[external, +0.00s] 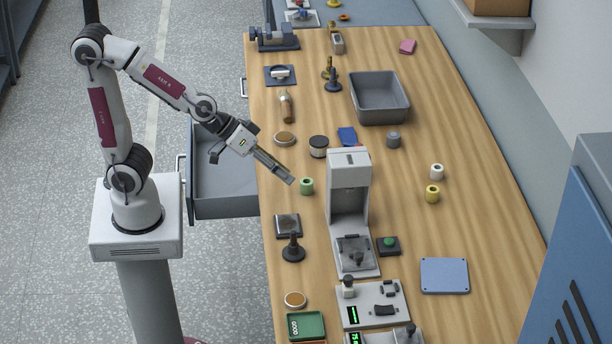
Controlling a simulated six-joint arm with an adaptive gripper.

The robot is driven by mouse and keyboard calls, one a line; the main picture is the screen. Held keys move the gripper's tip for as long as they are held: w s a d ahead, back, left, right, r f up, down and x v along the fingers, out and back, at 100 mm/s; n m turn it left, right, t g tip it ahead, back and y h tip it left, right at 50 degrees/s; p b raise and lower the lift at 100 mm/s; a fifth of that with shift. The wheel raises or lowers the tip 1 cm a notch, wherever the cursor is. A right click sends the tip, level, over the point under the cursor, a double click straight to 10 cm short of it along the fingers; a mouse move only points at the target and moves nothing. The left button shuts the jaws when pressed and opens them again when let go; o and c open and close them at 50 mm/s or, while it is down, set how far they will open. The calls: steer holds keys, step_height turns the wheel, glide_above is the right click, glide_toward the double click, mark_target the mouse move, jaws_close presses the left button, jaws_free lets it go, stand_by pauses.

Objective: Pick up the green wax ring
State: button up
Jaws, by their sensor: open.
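The green wax ring (307,186) is a small upright green cylinder with a hole in its top. It stands on the wooden bench, left of the grey-white press-like machine. My gripper (291,180) reaches down from the left and is open. Its fingertips are just left of the ring and slightly above its top in the picture. I cannot tell whether they touch it. Nothing shows between the fingers.
The tall machine (349,168) stands close to the right. A dark-lidded jar (319,147) and a round dish (284,139) are behind. A square plate (287,226) and a black stamp (293,249) are in front. An open drawer (222,208) juts out left of the bench.

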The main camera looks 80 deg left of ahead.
steer(key=w+f+n+t+y, duration=0.1)
steer(key=w+f+n+y, duration=0.15)
steer(key=w, duration=0.25)
steer(key=n+y, duration=0.4)
steer(key=y, duration=0.5)
glide_toward(309, 182)
steer(key=shift+w+d+r+m+g+h, duration=0.2)
steer(key=shift+w+d+r, duration=0.2)
steer(key=shift+d, duration=0.2)
steer(key=shift+w+d+r+m+g+h, duration=0.1)
steer(key=shift+w+d+r+g, duration=0.15)
steer(key=shift+w+d, duration=0.3)
steer(key=shift+s+a+f+y, duration=0.1)
steer(key=shift+s+a+y, duration=0.55)
steer(key=shift+s+y, duration=0.2)
steer(key=shift+w, duration=0.1)
steer(key=shift+x, duration=1.3)
steer(key=shift+a+f, duration=0.1)
steer(key=shift+f+x, duration=0.25)
steer(key=shift+x, duration=2.1)
